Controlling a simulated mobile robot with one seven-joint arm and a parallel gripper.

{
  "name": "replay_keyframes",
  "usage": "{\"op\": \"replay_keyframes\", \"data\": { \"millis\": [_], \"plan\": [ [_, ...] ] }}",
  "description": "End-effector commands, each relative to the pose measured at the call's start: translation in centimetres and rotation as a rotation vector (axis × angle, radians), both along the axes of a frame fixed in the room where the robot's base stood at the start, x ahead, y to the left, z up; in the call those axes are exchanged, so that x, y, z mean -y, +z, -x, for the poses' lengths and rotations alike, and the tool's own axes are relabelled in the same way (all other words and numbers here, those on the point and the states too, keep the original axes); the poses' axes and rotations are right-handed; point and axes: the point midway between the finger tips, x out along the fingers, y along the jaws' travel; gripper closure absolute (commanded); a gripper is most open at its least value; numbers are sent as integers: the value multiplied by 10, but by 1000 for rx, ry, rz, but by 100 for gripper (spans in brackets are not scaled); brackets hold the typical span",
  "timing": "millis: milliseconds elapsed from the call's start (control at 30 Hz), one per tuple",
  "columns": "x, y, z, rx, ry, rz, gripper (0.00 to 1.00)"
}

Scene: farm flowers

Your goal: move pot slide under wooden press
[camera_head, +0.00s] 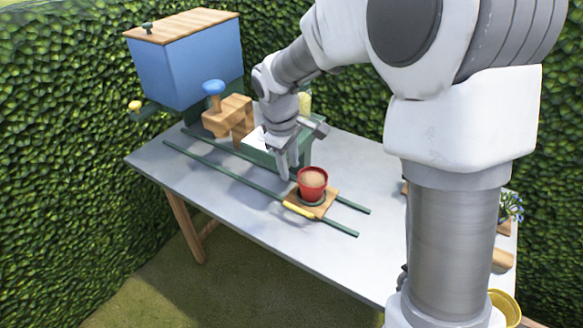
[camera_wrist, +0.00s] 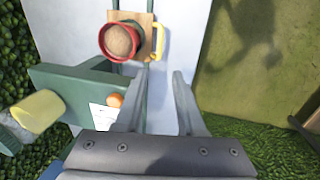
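The pot slide (camera_head: 326,204) is a small wooden board with a yellow handle (camera_head: 299,210) along its front edge. It sits on the green rails near their right end. A red pot (camera_head: 313,184) filled with brown soil stands on it.
Green rails (camera_head: 230,176) run along the grey table (camera_head: 170,163). A green box (camera_head: 298,150) stands behind my gripper. A blue bin (camera_head: 190,65) with a wooden lid is at the back left. Blue flowers (camera_head: 512,207) stand at the right. Hedges surround the table.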

Motion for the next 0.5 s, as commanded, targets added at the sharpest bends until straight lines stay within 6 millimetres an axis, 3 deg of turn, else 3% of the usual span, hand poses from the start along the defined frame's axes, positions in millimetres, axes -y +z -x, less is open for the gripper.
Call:
{"op": "replay_keyframes", "data": {
  "millis": [33,200,500],
  "plan": [
    [3,-3,1,-8,-20,-6,73],
    [31,-30,17,-104,-288,-86,100],
    [87,-88,65,-416,-1220,-348,100]
  ]
}}
